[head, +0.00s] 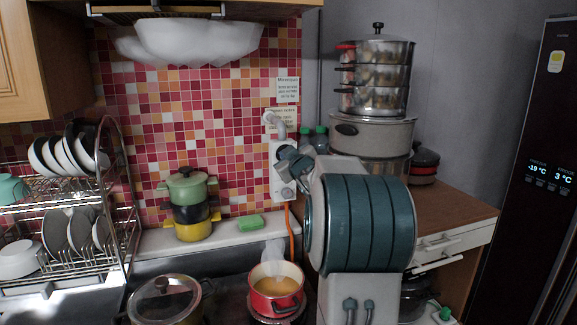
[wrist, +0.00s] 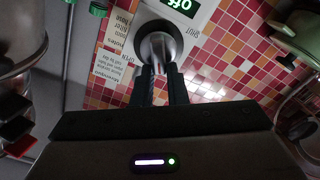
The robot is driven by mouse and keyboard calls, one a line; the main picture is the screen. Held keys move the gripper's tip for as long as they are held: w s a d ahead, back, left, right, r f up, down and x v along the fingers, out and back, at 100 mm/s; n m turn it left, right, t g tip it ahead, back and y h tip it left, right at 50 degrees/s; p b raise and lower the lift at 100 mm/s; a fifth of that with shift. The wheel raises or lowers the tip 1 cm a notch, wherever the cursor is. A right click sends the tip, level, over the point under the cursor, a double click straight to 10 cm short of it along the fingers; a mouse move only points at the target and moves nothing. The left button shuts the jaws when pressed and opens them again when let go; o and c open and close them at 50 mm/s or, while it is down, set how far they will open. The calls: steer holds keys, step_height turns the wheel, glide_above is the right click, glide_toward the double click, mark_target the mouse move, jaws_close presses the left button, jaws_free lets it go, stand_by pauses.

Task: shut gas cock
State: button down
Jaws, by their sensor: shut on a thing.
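The gas cock (wrist: 158,42) is a round grey fitting on a white panel, seen close up in the wrist view. A green lit "Off" reading (wrist: 181,6) shows on the panel beside it. My gripper (wrist: 161,72) has its two dark fingers shut on the near side of the cock. In the head view my gripper (head: 288,156) is at the white wall box (head: 283,186), with my arm reaching in from the right. The cock is largely hidden there.
Notices (head: 288,88) hang on the tiles above the box. Green-capped bottles (head: 320,133) and stacked steel pots (head: 376,75) stand to the right. Stacked coloured pots (head: 189,200) stand on the left ledge. A red pot (head: 276,296) is on the stove below.

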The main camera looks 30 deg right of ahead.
steer(key=shift+w+a+f+n+b, duration=0.15)
steer(key=shift+f+n+b, duration=0.15)
steer(key=shift+n+b, duration=1.4)
steer(key=shift+s+a+f+n+b, duration=0.2)
steer(key=shift+n+b, duration=0.85)
steer(key=shift+n, duration=1.2)
steer(key=shift+w+a+f+n+b, duration=0.1)
steer(key=shift+w+f+n+b, duration=0.2)
steer(key=shift+n+b, duration=1.4)
steer(key=shift+s+n+p, duration=0.1)
steer(key=shift+n+p, duration=0.2)
steer(key=shift+n, duration=0.05)
steer(key=c, duration=1.4)
jaws_free()
steer(key=shift+c, duration=0.2)
steer(key=b+v, duration=0.1)
steer(key=v, duration=1.3)
